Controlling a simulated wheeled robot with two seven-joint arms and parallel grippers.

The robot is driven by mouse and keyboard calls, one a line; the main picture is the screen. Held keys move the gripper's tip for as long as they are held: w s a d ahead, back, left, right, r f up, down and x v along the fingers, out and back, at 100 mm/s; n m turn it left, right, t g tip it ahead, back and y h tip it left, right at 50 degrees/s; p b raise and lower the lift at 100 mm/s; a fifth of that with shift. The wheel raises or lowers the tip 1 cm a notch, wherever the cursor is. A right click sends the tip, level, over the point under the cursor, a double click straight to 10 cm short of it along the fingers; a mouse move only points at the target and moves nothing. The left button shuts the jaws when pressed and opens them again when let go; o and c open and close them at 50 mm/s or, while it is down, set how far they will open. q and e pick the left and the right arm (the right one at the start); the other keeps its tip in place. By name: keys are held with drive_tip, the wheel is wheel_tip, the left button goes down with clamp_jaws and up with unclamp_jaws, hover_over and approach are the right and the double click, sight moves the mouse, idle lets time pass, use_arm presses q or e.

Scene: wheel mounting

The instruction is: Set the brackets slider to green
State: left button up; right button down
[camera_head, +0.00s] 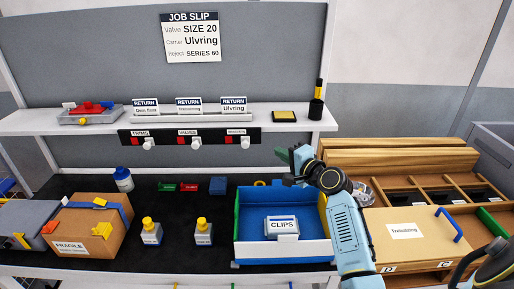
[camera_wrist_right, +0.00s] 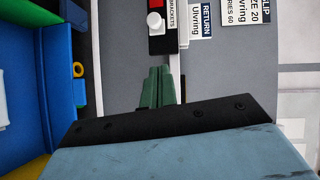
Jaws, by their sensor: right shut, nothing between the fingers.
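The brackets slider (camera_head: 245,142) is the rightmost of three on a black panel (camera_head: 215,139) under the shelf. Its white knob sits to the right of a red patch; no green shows there. In the right wrist view the white knob (camera_wrist_right: 155,23) stands beside the red patch, near the "BRACKETS" label. My right gripper (camera_head: 285,155) is shut and empty, below and to the right of the slider and apart from it. Its green fingers (camera_wrist_right: 157,88) point toward the panel in the right wrist view. My left gripper is not in view.
The shelf (camera_head: 60,123) above the panel holds return signs, a red-and-grey part and a black cup. A blue-sided bin (camera_head: 285,250) with a CLIPS box stands below my right gripper. A wooden compartment unit (camera_head: 400,155) is at right. The wall below the panel is clear.

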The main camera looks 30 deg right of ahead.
sight(245, 143)
drive_tip(key=w+a+f, duration=0.1)
drive_tip(key=w+a, duration=0.2)
drive_tip(key=w, duration=0.5)
drive_tip(key=shift+w+a+f+p, duration=0.15)
drive_tip(key=shift+w+p, duration=0.05)
drive_tip(key=shift+p, duration=0.1)
drive_tip(key=w+a, duration=0.3)
drive_tip(key=a, duration=0.2)
